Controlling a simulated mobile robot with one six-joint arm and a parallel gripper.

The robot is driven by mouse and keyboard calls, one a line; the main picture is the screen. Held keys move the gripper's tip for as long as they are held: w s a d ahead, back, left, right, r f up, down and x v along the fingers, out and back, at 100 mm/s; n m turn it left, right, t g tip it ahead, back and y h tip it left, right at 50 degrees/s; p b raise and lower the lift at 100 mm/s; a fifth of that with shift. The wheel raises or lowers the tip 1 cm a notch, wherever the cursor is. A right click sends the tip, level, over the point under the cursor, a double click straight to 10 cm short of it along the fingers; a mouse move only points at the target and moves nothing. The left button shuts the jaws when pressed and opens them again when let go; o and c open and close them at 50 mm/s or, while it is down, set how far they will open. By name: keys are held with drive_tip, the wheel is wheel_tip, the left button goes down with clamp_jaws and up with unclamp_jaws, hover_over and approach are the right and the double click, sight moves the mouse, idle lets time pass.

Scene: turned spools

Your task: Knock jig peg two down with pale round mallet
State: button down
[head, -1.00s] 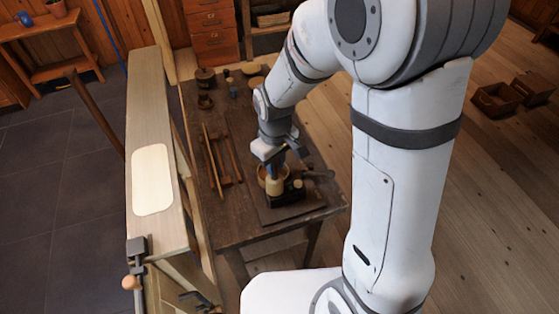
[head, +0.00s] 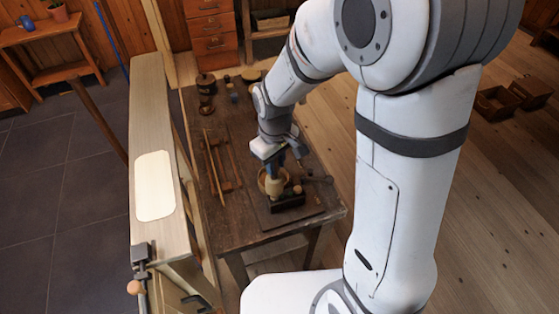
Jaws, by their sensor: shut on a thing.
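My gripper (head: 276,158) points down over the near end of the dark workbench (head: 245,233). It is shut on the pale round mallet (head: 274,188), whose pale head hangs below the jaws. The dark jig block (head: 288,203) lies just below and in front of the mallet head. A light-topped peg (head: 297,189) stands at the jig's right part, beside the mallet head. Any peg under or behind the mallet is hidden. I cannot tell whether the mallet touches the jig, or which peg is number two.
A round wooden bowl (head: 263,181) sits behind the mallet, partly hidden. A wooden frame with long rails (head: 222,160) lies to the left. Dark turned pieces (head: 206,85) stand at the far end. A long pale board (head: 150,120) stands left of the bench.

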drive_tip(key=shift+r+p, duration=2.05)
drive_tip(key=shift+r, duration=0.95)
